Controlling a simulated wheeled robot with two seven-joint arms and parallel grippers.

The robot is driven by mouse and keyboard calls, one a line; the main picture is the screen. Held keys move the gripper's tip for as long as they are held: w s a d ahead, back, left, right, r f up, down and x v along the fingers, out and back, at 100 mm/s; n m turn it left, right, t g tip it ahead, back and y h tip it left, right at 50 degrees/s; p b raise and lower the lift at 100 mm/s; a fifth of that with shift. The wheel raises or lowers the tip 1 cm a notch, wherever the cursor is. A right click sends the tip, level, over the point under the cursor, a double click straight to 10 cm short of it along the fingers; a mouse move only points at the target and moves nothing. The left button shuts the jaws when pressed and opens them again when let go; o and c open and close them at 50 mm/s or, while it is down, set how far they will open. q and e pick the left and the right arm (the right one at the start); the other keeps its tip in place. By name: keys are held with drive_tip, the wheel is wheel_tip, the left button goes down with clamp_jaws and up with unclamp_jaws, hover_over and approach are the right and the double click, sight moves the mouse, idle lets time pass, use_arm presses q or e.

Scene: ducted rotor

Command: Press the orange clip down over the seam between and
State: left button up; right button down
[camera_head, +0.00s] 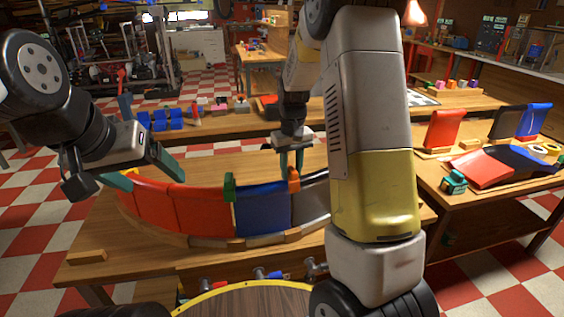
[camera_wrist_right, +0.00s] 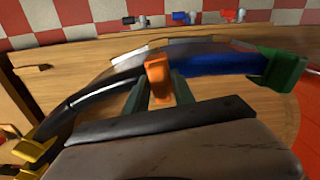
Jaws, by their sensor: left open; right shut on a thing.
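The orange clip (camera_head: 294,181) is between the fingers of my right gripper (camera_head: 291,167), at the top edge where the blue panel (camera_head: 262,209) meets the dark grey panel (camera_head: 312,203). The right wrist view shows the orange clip (camera_wrist_right: 157,74) between the fingertips (camera_wrist_right: 158,92), with the black panel (camera_wrist_right: 100,85) left and the blue panel (camera_wrist_right: 215,64) right. I cannot tell how far down it sits. My left gripper (camera_head: 158,183) is open and empty, near the top of the red panels (camera_head: 155,203). My right arm hides the wall's right end.
A green clip (camera_head: 229,187) straddles the red-blue seam. A yellow clip (camera_wrist_right: 36,146) shows at the wall's far end in the wrist view. Wooden blocks line the wall's foot on the table (camera_head: 130,262). A side table at right holds red, blue and black panels (camera_head: 484,167).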

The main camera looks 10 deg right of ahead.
sight(292, 169)
drive_tip(key=shift+f, duration=0.1)
drive_tip(key=c, duration=1)
unclamp_jaws()
wheel_tip(292, 169, up, 8)
drive_tip(key=shift+f, duration=0.2)
drive_tip(key=shift+r, duration=0.1)
